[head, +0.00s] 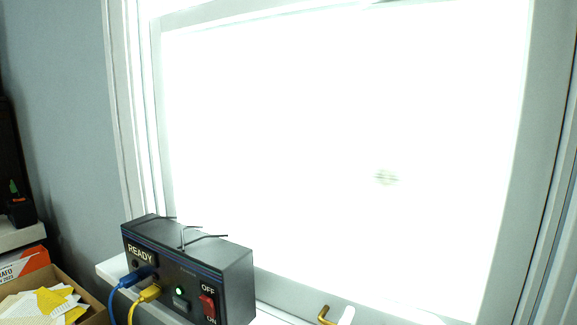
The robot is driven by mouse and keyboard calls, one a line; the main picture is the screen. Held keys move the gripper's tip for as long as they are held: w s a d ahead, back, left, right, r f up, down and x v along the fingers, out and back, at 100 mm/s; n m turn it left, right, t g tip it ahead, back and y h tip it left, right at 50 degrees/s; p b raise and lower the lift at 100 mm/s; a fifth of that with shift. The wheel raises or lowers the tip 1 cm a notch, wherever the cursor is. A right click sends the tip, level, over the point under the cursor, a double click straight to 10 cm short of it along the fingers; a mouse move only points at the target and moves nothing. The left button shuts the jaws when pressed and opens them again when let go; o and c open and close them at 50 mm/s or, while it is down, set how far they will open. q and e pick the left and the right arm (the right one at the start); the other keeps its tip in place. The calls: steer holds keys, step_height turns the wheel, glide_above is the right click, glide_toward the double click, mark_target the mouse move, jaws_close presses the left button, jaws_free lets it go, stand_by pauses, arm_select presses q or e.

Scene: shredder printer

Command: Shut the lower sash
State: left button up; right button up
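A window sash with a pale grey frame (531,120) fills most of the head view. Its glass is washed out by bright light. Its bottom rail (285,292) slopes down to the right and is partly behind the black box. A small brass hook-shaped fitting (325,314) shows at the bottom edge, with a rounded white piece (346,316) beside it, both cut off by the frame. I cannot tell whether a gap lies under the sash. Neither of my grippers is in view.
A black box (205,262) with a READY label, a red switch, and blue and yellow cables stands on the white sill (112,268), in front of the sash's lower left corner. A cardboard box (97,312) of paper scraps is at the lower left.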

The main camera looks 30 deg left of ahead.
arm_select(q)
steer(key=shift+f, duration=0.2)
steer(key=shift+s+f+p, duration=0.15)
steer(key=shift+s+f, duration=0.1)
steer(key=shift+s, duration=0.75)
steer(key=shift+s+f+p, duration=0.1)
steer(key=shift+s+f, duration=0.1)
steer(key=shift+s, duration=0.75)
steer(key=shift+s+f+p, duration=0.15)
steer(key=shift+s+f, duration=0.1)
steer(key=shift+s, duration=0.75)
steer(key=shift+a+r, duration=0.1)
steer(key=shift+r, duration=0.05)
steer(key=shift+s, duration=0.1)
